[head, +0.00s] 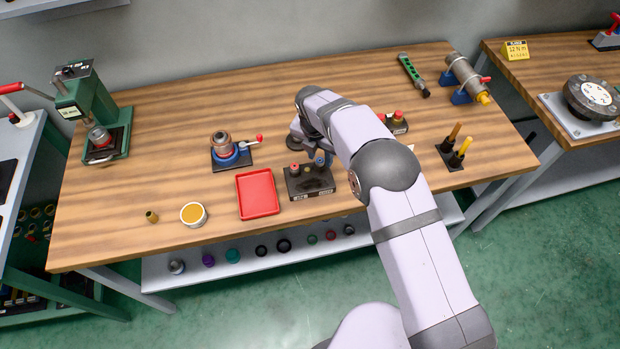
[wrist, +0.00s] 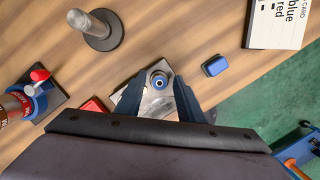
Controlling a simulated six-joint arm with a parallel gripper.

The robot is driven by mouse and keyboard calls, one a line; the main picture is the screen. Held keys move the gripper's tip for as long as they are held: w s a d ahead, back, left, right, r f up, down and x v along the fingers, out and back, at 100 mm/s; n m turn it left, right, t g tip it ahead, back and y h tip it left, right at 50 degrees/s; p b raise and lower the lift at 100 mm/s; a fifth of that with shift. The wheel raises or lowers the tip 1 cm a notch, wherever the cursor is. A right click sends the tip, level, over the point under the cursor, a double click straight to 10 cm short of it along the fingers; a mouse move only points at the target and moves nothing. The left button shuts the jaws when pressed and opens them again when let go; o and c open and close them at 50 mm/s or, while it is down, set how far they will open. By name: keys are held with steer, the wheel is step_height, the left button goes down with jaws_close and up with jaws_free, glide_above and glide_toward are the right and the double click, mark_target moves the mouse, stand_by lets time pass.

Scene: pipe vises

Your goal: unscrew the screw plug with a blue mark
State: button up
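The plug with a blue ring (wrist: 159,81) sits on a grey metal block (wrist: 157,104) in the wrist view, seen from above with a dark round centre. My gripper (wrist: 159,88) is open, with one finger on each side of the plug and a gap visible between them. I cannot tell whether either finger touches it. In the head view, my gripper (head: 319,157) is low over the table by a dark block (head: 311,184) with a red knob (head: 294,168). My arm hides much of that area, and the blue-ringed plug is not clear there.
A red tray (head: 258,194) lies left of the dark block, with a vise (head: 232,155) behind it. The wrist view shows a grey post on a disc (wrist: 96,32), a blue-topped item (wrist: 214,65) and a printed card (wrist: 278,22). Table space behind the vise is clear.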

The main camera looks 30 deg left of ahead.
steer(key=m+b, duration=0.1)
steer(key=m, duration=0.3)
steer(key=shift+f+m+h, duration=0.15)
steer(key=shift+m+h, duration=0.55)
steer(key=shift+m, duration=0.8)
steer(key=shift+b, duration=0.35)
steer(key=shift+m+g, duration=0.3)
steer(key=shift+m, duration=0.9)
jaws_close()
steer(key=shift+r, duration=0.2)
